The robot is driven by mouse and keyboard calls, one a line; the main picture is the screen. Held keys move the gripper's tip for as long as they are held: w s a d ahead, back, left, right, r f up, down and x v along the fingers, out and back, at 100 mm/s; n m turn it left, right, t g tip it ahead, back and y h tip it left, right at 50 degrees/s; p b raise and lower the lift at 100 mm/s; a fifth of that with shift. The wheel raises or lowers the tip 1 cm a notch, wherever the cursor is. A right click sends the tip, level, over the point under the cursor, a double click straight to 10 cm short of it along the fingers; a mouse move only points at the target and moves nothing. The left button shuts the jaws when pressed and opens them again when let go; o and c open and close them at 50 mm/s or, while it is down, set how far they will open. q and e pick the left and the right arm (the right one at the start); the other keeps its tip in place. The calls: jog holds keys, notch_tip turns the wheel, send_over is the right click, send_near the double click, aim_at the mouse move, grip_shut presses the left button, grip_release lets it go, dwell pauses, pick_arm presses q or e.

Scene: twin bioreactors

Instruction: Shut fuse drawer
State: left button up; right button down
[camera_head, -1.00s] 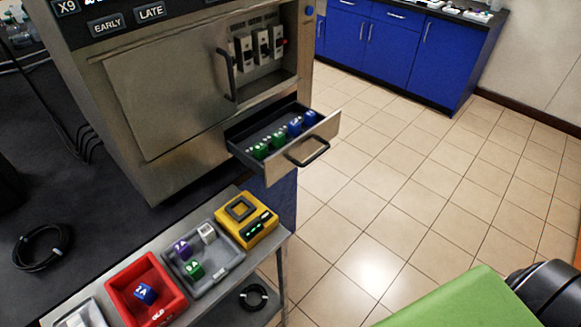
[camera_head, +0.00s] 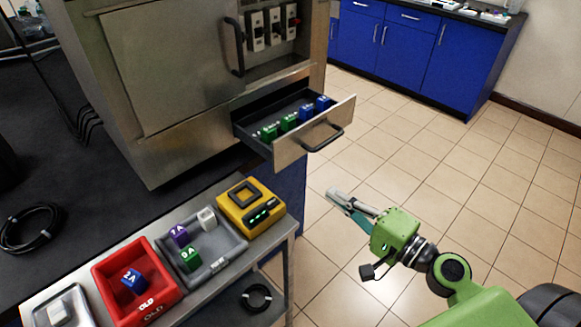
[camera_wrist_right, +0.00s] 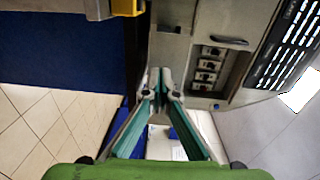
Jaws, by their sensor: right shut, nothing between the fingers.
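The fuse drawer (camera_head: 314,134) stands pulled out of the steel cabinet in the head view, with a black bar handle (camera_head: 322,138) on its front. Several green and blue fuses (camera_head: 289,122) sit inside it. My right gripper (camera_head: 333,194) is shut and empty, in front of and below the drawer, apart from it. In the right wrist view its fingers (camera_wrist_right: 160,78) meet at the tips, with the cabinet beyond. My left gripper is out of view.
A side cart holds a yellow device (camera_head: 262,215), a grey tray (camera_head: 228,253) with several fuses and a red tray (camera_head: 165,290) with a blue fuse. The cabinet door (camera_head: 175,62) is left of a row of switches (camera_head: 273,30). Tiled floor to the right is clear.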

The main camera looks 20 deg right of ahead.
jog(key=r, duration=0.1)
jog(key=p, duration=0.7)
send_near(282, 155)
jog(key=x, duration=0.6)
jog(key=shift+w+a+f, duration=0.1)
jog(key=shift+w+a, duration=0.1)
jog(key=shift+w, duration=0.2)
jog(key=shift+w, duration=0.1)
